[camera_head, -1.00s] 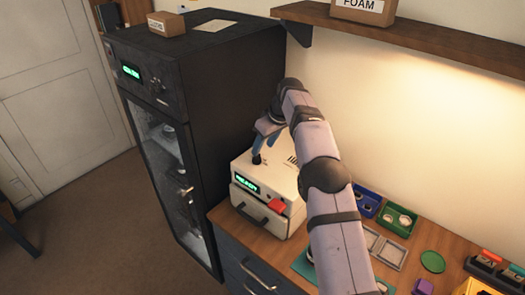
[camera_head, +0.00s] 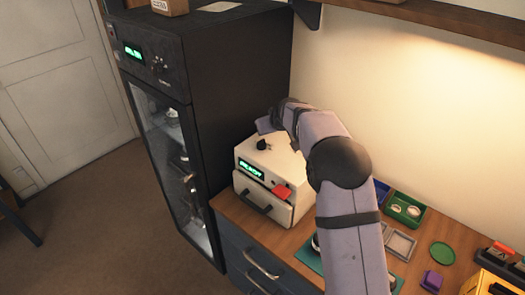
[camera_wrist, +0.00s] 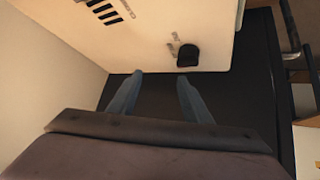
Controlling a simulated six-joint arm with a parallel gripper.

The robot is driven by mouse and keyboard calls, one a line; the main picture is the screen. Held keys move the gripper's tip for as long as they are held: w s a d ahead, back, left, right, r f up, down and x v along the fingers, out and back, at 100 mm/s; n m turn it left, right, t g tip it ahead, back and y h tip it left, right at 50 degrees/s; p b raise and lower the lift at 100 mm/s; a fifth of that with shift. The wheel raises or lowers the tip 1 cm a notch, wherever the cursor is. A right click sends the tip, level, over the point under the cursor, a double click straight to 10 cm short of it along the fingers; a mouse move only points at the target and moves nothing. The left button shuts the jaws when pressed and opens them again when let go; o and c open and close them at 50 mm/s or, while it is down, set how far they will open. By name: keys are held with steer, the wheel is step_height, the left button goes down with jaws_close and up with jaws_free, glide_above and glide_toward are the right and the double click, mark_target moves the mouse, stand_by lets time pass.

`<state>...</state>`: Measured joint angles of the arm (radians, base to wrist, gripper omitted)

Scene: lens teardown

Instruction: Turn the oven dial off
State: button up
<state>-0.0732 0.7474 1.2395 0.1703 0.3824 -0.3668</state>
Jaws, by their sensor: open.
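The oven is a small cream box (camera_head: 275,166) with a green lit display (camera_head: 251,169) and a red button (camera_head: 282,190) on its front. Its black dial (camera_head: 263,144) sits on the top face, uncovered. The dial also shows in the wrist view (camera_wrist: 187,55), just beyond my fingertips, with small printed labels beside it that are too small to read. My gripper (camera_wrist: 160,79) is open and empty, its two blue fingers apart and clear of the dial.
A tall black cabinet (camera_head: 225,80) with a glass door stands close to the oven's left. Green (camera_head: 405,208) and grey (camera_head: 400,243) trays and a purple block (camera_head: 432,281) lie on the wooden bench to the right. A shelf (camera_head: 440,20) runs along the wall above.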

mark_target(262, 144)
steer(key=shift+s+d+f+m+t+b, duration=0.1)
steer(key=shift+s+f+m+t+b, duration=0.3)
steer(key=shift+m+t+b, duration=0.4)
steer(key=s+t+b, duration=0.1)
steer(key=s, duration=0.2)
steer(key=s+a+t+b, duration=0.1)
steer(key=s, duration=0.2)
steer(key=s+a+f+t+b, duration=0.1)
steer(key=s, duration=0.1)
steer(key=shift+s+a, duration=0.1)
steer(key=shift+s, duration=0.3)
steer(key=shift+w+f, duration=0.1)
steer(key=shift+w, duration=0.05)
steer(key=shift+p+x, duration=1.65)
steer(key=shift+x, duration=1.9)
steer(key=shift+a, duration=0.1)
steer(key=c, duration=1.1)
